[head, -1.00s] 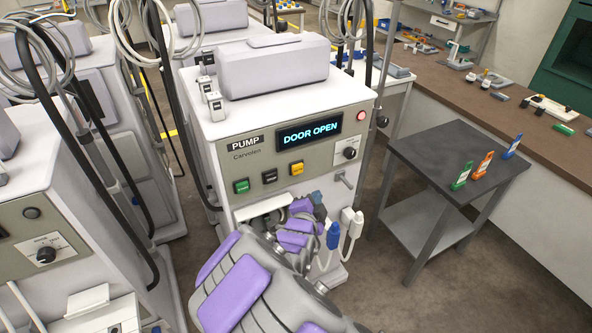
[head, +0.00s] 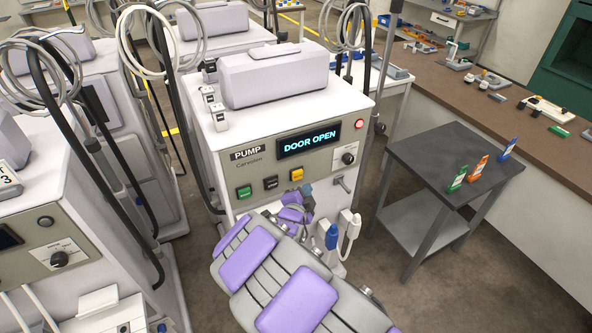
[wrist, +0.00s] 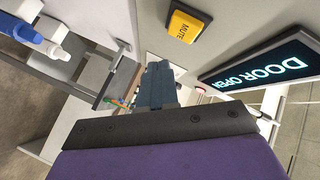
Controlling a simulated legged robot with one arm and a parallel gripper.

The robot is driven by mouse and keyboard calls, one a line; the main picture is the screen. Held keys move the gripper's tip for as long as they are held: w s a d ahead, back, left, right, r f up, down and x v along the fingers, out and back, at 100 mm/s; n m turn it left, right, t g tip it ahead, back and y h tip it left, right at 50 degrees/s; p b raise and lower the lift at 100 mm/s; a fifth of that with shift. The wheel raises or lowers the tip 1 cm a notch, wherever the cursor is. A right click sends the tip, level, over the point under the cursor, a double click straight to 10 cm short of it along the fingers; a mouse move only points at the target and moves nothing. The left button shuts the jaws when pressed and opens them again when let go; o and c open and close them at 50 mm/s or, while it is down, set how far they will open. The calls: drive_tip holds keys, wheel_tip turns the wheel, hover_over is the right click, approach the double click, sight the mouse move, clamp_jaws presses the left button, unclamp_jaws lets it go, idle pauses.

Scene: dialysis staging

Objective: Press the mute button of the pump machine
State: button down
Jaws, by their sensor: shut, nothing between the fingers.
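The pump machine (head: 232,188) stands ahead in the head view. Its display (head: 308,140) reads "DOOR OPEN". Below it sit a green button (head: 244,192), a dark button (head: 271,183) and the yellow mute button (head: 297,174). The mute button (wrist: 185,26) is large in the wrist view, with the word MUTE readable. My gripper (wrist: 158,72) is shut and empty, pointing up the frame just below and left of the mute button, apart from it in the picture. In the head view my gripper (head: 307,192) is small, just below the mute button. Its distance from the panel is hard to tell.
A red lamp (head: 360,124) and a knob (head: 348,158) are on the panel's right. Blue and white connectors (head: 333,237) hang below. A dark side table (head: 425,160) with several coloured tags stands right. Another machine (head: 75,235) is close on the left.

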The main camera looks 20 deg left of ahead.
sight(303, 175)
drive_tip(key=shift+w+a+p, duration=0.6)
drive_tip(key=shift+w+a, duration=0.3)
drive_tip(key=shift+a, duration=0.2)
drive_tip(key=shift+d+r, duration=0.15)
drive_tip(key=shift+d, duration=0.15)
drive_tip(key=shift+a, duration=0.2)
idle(0.8)
drive_tip(key=shift+w+a, duration=0.2)
drive_tip(key=shift+w, duration=0.05)
drive_tip(key=shift+w+a+p, duration=0.25)
drive_tip(key=shift+a+p, duration=0.1)
drive_tip(key=shift+p, duration=0.1)
idle(0.8)
idle(0.4)
drive_tip(key=shift+s+d+b, duration=0.55)
drive_tip(key=shift+d+b, duration=0.05)
drive_tip(key=shift+d, duration=0.1)
